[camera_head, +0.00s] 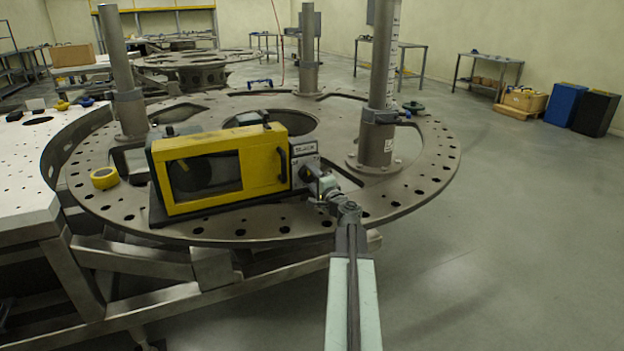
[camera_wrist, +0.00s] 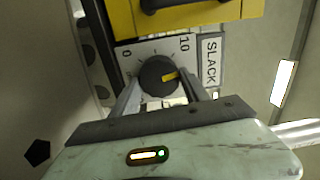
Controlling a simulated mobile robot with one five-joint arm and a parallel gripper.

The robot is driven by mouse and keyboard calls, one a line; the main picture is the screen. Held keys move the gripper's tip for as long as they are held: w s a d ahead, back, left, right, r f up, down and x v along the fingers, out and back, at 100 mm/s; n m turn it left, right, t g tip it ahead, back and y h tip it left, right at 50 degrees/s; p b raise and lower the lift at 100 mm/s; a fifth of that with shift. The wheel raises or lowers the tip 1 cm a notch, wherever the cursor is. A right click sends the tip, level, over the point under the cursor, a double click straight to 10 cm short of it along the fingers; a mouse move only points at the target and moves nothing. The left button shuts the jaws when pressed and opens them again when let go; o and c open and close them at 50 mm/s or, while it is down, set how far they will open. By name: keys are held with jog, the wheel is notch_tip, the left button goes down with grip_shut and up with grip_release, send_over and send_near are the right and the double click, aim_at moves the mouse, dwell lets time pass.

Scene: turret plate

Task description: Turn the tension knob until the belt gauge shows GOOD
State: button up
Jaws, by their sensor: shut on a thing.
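The yellow belt unit (camera_head: 247,167) with a dark window stands on the round metal plate (camera_head: 420,190). The belt gauge (camera_head: 304,148) at its right end reads SLACK; it also shows in the wrist view (camera_wrist: 210,61), turned sideways. The tension knob (camera_wrist: 158,74) is round and dark with a yellow pointer mark. The pointer points right in the wrist view, and the scale carries 0 at left and 10 at upper right. My gripper (camera_wrist: 160,88) is shut on the knob, one finger on each side. In the head view my gripper (camera_head: 326,187) hides the knob.
Metal posts (camera_head: 376,105) rise from the plate, one just right of the gauge. A yellow tape-like roll (camera_head: 104,178) lies on the plate at left. A white perforated table (camera_head: 22,180) adjoins at left. The floor at right is open, with blue and black bins farther back.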

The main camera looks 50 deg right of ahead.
jog(key=shift+f+m, duration=0.1)
jog(key=shift+m, duration=1)
jog(key=o, duration=1.4)
jog(key=shift+c, duration=0.2)
jog(key=v, duration=0.8)
